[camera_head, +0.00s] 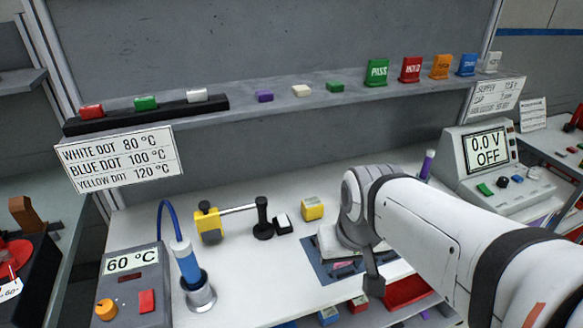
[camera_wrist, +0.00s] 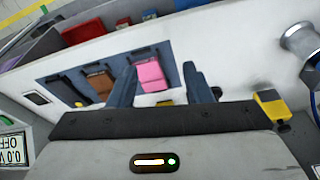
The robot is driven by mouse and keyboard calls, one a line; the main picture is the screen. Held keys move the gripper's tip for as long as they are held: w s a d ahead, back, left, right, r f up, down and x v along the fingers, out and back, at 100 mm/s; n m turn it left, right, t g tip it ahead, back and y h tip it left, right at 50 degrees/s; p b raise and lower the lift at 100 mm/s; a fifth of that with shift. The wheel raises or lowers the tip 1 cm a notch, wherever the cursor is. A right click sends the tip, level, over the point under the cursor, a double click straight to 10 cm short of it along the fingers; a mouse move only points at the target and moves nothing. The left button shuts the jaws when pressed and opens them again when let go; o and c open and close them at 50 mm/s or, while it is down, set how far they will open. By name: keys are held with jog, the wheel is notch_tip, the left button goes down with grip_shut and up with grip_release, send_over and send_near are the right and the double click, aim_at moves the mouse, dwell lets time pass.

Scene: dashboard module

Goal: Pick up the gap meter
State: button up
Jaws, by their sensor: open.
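In the head view my arm hides much of the gripper.
The blue mat (camera_wrist: 60,78) holds a pink block (camera_wrist: 150,74) and a brown block (camera_wrist: 99,82). A blue-handled iron (camera_head: 187,262) stands further left.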

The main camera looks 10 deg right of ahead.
aim_at(314, 203)
jog(key=o, duration=0.6)
jog(key=shift+n+t+y, duration=0.3)
jog(key=shift+n+t, duration=0.1)
jog(key=shift+n, duration=0.2)
jog(key=w, duration=0.7)
jog(key=w+f, duration=0.1)
jog(key=w, duration=0.3)
jog(key=shift+w, duration=0.35)
jog(key=shift+o, duration=0.2)
jog(key=w+f+n+t, duration=0.1)
jog(key=w+f, duration=0.3)
jog(key=w, duration=0.8)
jog(key=shift+w+d, duration=0.3)
jog(key=shift+d, duration=0.05)
jog(key=shift+w+f, duration=0.3)
jog(key=shift+f, duration=0.05)
jog(key=shift+p+x, duration=0.4)
jog(key=shift+x, duration=3.35)
